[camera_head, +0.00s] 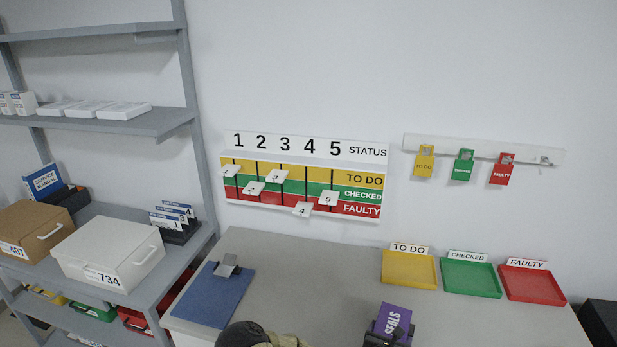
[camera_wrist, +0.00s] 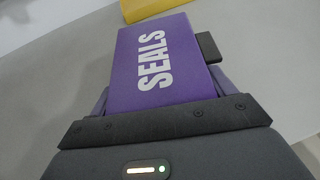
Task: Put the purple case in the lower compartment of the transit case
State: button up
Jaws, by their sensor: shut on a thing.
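The purple case (camera_head: 393,318), marked SEALS, is between the fingers of my gripper (camera_head: 388,334) at the bottom of the head view, over the grey table. My gripper is shut on it. In the wrist view the purple case (camera_wrist: 155,62) sticks out beyond the dark gripper front (camera_wrist: 165,125), its white lettering facing the camera. I cannot tell whether the case touches the table. The transit case is not recognisable in either view.
Yellow (camera_head: 409,270), green (camera_head: 470,278) and red (camera_head: 533,283) trays line the table's back. A blue clipboard (camera_head: 212,297) lies at the left of the table (camera_head: 310,270). A dark object (camera_head: 602,322) is at the far right. Shelving with a white box (camera_head: 108,250) stands left.

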jog(key=a+n+y, duration=0.2)
jog(key=a, duration=0.1)
jog(key=a+n+t+y, duration=0.1)
jog(key=a+n+y, duration=0.1)
jog(key=a+y, duration=0.1)
jog(key=shift+s+a+r+n, duration=0.1)
jog(key=shift+a+r+n, duration=0.1)
jog(key=shift+a+n, duration=0.15)
jog(key=shift+a+r+y, duration=0.1)
jog(key=shift+a+y, duration=0.25)
jog(key=shift+y, duration=0.05)
